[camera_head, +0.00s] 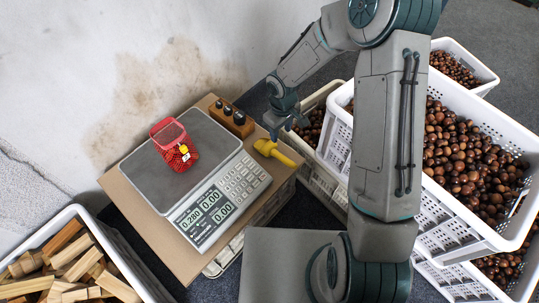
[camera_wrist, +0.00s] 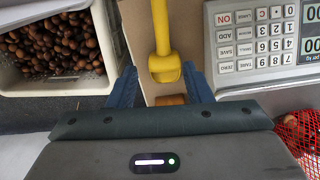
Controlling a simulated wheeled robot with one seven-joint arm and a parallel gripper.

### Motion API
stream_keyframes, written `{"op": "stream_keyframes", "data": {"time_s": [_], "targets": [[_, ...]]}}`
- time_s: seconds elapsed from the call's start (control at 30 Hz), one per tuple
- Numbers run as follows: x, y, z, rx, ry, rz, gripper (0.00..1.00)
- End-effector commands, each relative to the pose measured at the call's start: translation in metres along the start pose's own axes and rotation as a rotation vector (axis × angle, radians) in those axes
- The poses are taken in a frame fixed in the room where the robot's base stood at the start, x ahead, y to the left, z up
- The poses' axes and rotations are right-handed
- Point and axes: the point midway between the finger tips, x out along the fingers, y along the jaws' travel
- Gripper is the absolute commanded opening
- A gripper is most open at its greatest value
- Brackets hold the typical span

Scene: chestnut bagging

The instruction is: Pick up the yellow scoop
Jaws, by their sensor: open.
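The yellow scoop (camera_head: 274,152) lies on the brown board to the right of the scale keypad in the head view. In the wrist view the yellow scoop (camera_wrist: 164,52) shows its handle and a rounded end close in front of my jaws. My gripper (camera_wrist: 163,88) is open, with one blue finger on each side of the line of the scoop and nothing between them that I can see held. In the head view my gripper (camera_head: 287,122) hangs just above and beside the scoop, partly hidden by its own wrist.
A scale (camera_head: 209,210) stands on the board (camera_head: 122,193), bearing a red mesh bag (camera_head: 174,145). A wooden block with dark knobs (camera_head: 232,117) sits behind the scoop. White crates (camera_head: 462,115) of chestnuts stand at right. A crate of wood pieces (camera_head: 75,212) is at lower left.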

Motion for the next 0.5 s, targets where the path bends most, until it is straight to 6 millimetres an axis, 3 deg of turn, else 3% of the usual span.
{"op": "stream_keyframes", "data": {"time_s": [0.5], "targets": [[0.087, -0.003, -0.002, -0.008, 0.001, -0.006, 0.45]]}}
